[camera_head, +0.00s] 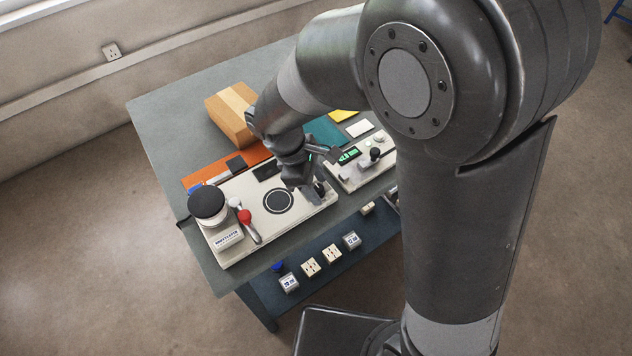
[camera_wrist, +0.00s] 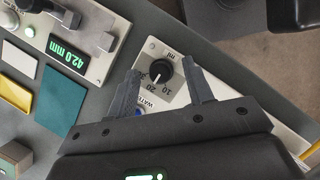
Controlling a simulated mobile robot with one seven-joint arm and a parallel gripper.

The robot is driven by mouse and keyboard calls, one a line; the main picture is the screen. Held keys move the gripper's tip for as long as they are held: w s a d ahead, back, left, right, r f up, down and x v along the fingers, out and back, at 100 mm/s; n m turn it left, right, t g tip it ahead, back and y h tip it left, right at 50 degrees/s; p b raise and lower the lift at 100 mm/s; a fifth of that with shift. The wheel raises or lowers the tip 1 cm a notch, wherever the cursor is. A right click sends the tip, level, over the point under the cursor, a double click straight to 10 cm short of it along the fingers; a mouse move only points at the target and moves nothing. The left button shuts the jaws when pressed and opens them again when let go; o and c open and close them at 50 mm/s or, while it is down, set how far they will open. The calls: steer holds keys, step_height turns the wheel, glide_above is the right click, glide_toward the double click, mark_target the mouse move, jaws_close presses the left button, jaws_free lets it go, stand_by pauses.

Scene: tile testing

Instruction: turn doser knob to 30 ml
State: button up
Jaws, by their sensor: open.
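The doser knob (camera_wrist: 161,70) is round and black, set on a grey dial plate (camera_wrist: 176,97) marked "ml" with numbers including 10, 20 and 30. A short white pointer line on the knob points toward the lower left in the wrist view, seemingly between 20 and 30; the exact reading is too small to tell. My gripper (camera_wrist: 163,76) is open, with one finger on each side of the knob and visible gaps to it. In the head view my gripper (camera_head: 311,188) is over the right end of the cream doser panel (camera_head: 246,190) and mostly hides the knob.
On the panel's left are a black-lidded jar (camera_head: 207,204) and a red-knobbed lever (camera_head: 247,224). A gauge with a green display (camera_wrist: 68,57) stands beside the panel. A cardboard box (camera_head: 228,115) sits behind. Several small blocks lie on the lower front shelf (camera_head: 322,282).

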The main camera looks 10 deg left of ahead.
steer(key=c, duration=1)
steer(key=shift+m, duration=0.3)
steer(key=m+g, duration=0.1)
steer(key=m, duration=0.2)
steer(key=shift+w+d+g, duration=0.1)
steer(key=shift+g, duration=0.2)
steer(key=shift+w+m+g+y, duration=0.1)
steer(key=shift+m+g+y, duration=0.2)
steer(key=shift+m, duration=0.9)
steer(key=shift+m+g+y, duration=0.2)
steer(key=shift+m+g, duration=0.2)
steer(key=shift+m, duration=0.8)
